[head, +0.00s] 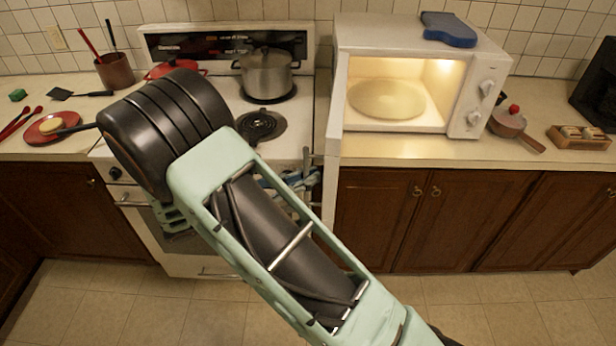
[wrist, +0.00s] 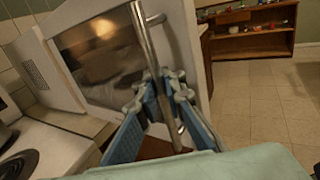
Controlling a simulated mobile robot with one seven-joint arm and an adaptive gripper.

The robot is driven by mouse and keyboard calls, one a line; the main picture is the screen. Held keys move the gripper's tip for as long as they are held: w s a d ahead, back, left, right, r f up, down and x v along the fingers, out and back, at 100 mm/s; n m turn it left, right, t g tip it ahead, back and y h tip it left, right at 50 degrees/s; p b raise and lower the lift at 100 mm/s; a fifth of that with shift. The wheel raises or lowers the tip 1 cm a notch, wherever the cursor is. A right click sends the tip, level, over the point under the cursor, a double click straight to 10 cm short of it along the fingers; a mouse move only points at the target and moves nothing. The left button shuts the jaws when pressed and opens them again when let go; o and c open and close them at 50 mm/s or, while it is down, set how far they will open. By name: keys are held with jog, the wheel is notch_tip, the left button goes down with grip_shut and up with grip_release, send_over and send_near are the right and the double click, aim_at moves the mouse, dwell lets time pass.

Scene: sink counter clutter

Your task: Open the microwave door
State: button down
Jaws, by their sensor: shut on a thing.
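The white microwave (head: 345,36) stands on the counter to the right of the stove, its lit inside and turntable (head: 387,99) in plain view. Its door (head: 333,125) is swung wide open on the left side and shows nearly edge-on in the head view. In the wrist view, the door's dark window (wrist: 100,50) and metal bar handle (wrist: 147,38) are close by. My gripper (wrist: 168,82) has its blue fingers shut around the lower part of the handle. In the head view my gripper (head: 300,183) is left of the door, partly hidden behind my arm.
A steel pot (head: 266,75) and a red pan (head: 172,70) stand on the stove (head: 225,42). A blue item (head: 448,29) lies on top of the microwave. A small pot (head: 508,122) and a wooden rack (head: 580,137) stand to its right. The floor in front is clear.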

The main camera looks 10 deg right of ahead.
jog(key=shift+s+a+f, duration=0.15)
jog(key=shift+f, duration=0.05)
dwell(0.3)
jog(key=c, duration=2.2)
grip_release()
jog(key=shift+a+r, duration=0.1)
jog(key=shift+o, duration=0.6)
jog(key=v, duration=1.1)
jog(key=shift+a, duration=0.4)
